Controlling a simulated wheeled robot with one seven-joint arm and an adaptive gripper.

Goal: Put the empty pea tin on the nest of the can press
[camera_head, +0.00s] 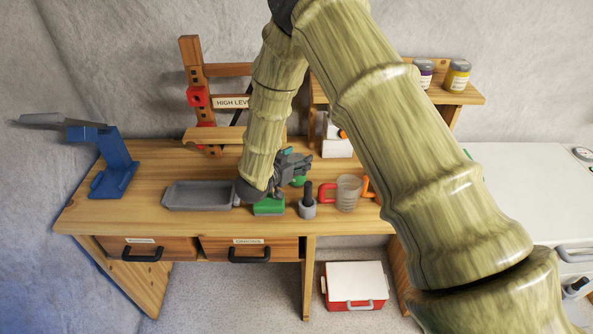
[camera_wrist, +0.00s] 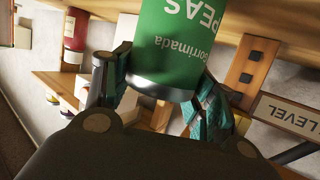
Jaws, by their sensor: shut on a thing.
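The green pea tin (camera_wrist: 172,45) is between the two fingers of my gripper (camera_wrist: 160,88) in the wrist view, its lettering upside down there and its metal rim toward the palm. In the head view my gripper (camera_head: 292,165) is over the bench, right of centre, and only a small green part of the tin (camera_head: 299,181) shows beside it. A blue stand with a long grey lever (camera_head: 115,160) at the bench's left end looks like the can press. Its nest cannot be made out. The tin is well to the right of this stand.
On the bench (camera_head: 150,215) are a grey tray (camera_head: 198,196), a green block (camera_head: 268,207), a grey holder with a dark handle (camera_head: 307,207) and a clear mug (camera_head: 347,194). A wooden post frame (camera_head: 190,70) stands behind. Bench space between blue stand and tray is clear.

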